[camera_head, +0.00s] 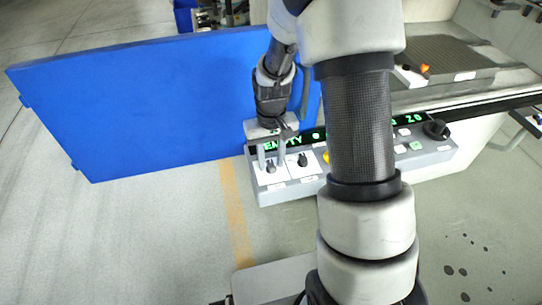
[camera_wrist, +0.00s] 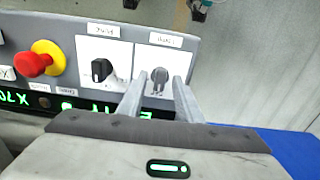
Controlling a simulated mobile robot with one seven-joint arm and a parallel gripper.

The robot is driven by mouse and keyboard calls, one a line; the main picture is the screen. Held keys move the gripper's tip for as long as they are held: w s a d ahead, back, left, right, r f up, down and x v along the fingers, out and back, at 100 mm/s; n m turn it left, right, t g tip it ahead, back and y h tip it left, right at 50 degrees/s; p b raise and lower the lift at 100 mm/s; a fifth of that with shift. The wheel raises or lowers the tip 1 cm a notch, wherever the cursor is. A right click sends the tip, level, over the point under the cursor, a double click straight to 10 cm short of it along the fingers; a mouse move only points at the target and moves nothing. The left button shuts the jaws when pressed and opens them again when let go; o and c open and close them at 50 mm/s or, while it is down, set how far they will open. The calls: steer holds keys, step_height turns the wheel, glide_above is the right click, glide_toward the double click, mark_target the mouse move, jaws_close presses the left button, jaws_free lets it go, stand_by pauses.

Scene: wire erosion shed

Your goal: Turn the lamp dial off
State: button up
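Two small dials sit on white plates on the control panel (camera_head: 284,191). One grey dial (camera_wrist: 160,76) lies between my fingertips in the wrist view; it is the leftmost dial (camera_head: 271,168) in the head view. A black dial (camera_wrist: 101,70) is beside it and also shows in the head view (camera_head: 303,160). The labels appear upside down in the wrist view and are too small to read surely, so I cannot tell which is the lamp dial. My gripper (camera_head: 272,160) is open, its fingers on either side of the grey dial with gaps visible. It also shows in the wrist view (camera_wrist: 160,84).
A red and yellow emergency button (camera_wrist: 42,60) is on the panel beyond the black dial. A green display (camera_head: 292,141) runs along the panel. A large black knob (camera_head: 436,129) is at its right end. A blue panel (camera_head: 150,105) stands behind my gripper.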

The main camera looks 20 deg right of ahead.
step_height(320, 180, up, 18)
steer(key=p, duration=0.2)
steer(key=shift+f, duration=0.25)
step_height(320, 180, up, 14)
steer(key=t+p, duration=0.3)
steer(key=p, duration=0.3)
glide_above(271, 163)
steer(key=s, duration=0.8)
steer(key=s+r+t+p, duration=0.2)
steer(key=s+r+p, duration=0.2)
steer(key=s+r, duration=0.3)
steer(key=s, duration=0.3)
steer(key=shift+s+r+t, duration=0.15)
steer(key=shift+s+t, duration=0.15)
